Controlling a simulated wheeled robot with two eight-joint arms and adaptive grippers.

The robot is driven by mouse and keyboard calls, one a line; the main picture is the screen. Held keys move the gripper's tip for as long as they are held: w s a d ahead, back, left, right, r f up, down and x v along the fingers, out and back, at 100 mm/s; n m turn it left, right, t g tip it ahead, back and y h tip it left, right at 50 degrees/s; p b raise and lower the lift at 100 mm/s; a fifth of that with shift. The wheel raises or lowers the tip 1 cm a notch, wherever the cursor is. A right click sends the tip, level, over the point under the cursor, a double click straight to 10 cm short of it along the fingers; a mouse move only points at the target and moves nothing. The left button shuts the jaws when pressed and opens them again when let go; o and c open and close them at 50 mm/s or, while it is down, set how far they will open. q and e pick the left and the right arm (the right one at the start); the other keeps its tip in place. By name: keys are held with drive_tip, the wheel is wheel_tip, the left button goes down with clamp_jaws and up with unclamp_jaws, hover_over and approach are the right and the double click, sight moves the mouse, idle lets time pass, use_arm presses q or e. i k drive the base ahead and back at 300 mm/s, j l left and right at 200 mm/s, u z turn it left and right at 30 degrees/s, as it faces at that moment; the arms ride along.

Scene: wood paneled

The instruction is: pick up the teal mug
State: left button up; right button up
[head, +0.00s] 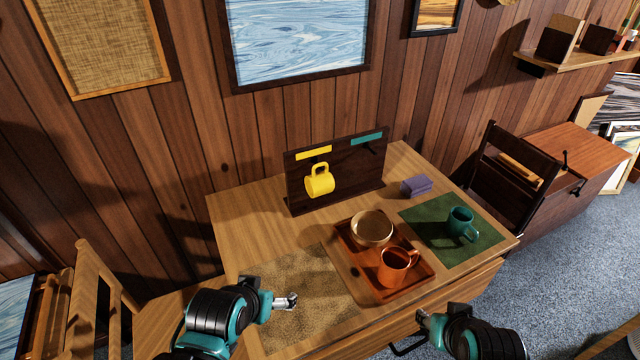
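An orange mug (397,266) and a bowl (372,228) are on the brown tray (385,296), left of the teal mug. A purple block (416,186) lies behind the green mat. A yellow mug (320,183) hangs on the dark rack (350,173). A dark chair (505,184) stands right.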

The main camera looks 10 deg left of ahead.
sight(459, 221)
drive_tip(key=l, duration=0.4)
drive_tip(key=k+l+u, duration=0.1)
drive_tip(key=l, duration=0.3)
drive_tip(key=i+l+u, duration=0.1)
drive_tip(key=l, duration=0.3)
drive_tip(key=i+l, duration=0.2)
drive_tip(key=l, duration=0.25)
drive_tip(key=i+l+u, duration=0.15)
drive_tip(key=l, duration=0.3)
drive_tip(key=i+l+u, duration=0.1)
drive_tip(key=l, duration=0.3)
drive_tip(key=i+l+u, duration=0.1)
drive_tip(key=l, duration=0.35)
drive_tip(key=i+l, duration=0.35)
drive_tip(key=l+u, duration=0.05)
